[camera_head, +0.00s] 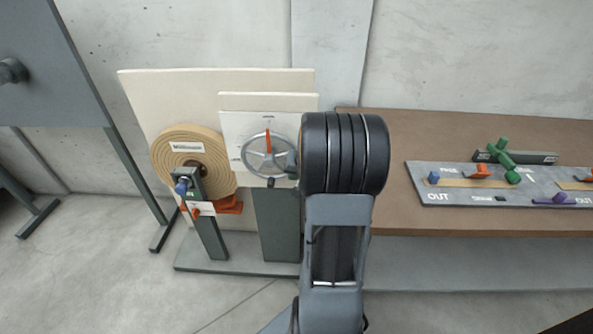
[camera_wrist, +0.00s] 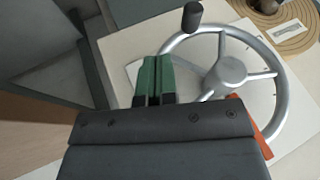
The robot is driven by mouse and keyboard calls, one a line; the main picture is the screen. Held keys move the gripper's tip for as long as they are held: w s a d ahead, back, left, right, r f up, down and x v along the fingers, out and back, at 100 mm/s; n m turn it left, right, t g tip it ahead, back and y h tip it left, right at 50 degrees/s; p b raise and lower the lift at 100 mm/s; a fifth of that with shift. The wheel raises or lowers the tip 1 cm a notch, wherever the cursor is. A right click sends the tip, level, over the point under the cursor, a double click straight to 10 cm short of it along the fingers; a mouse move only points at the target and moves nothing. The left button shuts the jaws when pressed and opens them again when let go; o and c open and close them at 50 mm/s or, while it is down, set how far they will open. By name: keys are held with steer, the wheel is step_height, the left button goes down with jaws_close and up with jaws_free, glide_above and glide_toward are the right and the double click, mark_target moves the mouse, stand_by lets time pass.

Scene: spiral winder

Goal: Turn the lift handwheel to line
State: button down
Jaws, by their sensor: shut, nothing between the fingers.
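The lift handwheel (camera_head: 247,160) is a grey spoked ring on a white panel (camera_head: 235,125), left of my arm in the head view. An orange pointer (camera_head: 268,140) stands near its top, below small marks too fine to read. In the wrist view the wheel's hub (camera_wrist: 228,70), rim and black crank knob (camera_wrist: 192,16) show large; the orange pointer (camera_wrist: 263,135) shows partly behind the rim. My gripper (camera_wrist: 154,62) has green fingers, shut and empty, beside the rim at the hub's left. I cannot tell whether they touch the rim. My arm hides part of the panel's right side in the head view.
A tan spiral roll (camera_head: 165,150) on a post stands left of the wheel, with an orange part (camera_head: 230,204) below. A brown bench (camera_head: 400,130) at right bears a grey control board (camera_head: 440,195) with coloured knobs. A dark frame (camera_head: 75,65) stands far left.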

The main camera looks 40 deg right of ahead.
steer(key=w+a+f, duration=0.3)
steer(key=w+f, duration=0.1)
steer(key=shift+w+f, duration=0.25)
steer(key=shift+f, duration=0.15)
steer(key=b, duration=0.3)
steer(key=shift+w+f+t, duration=0.1)
steer(key=shift+f+t, duration=0.15)
steer(key=shift+t, duration=0.05)
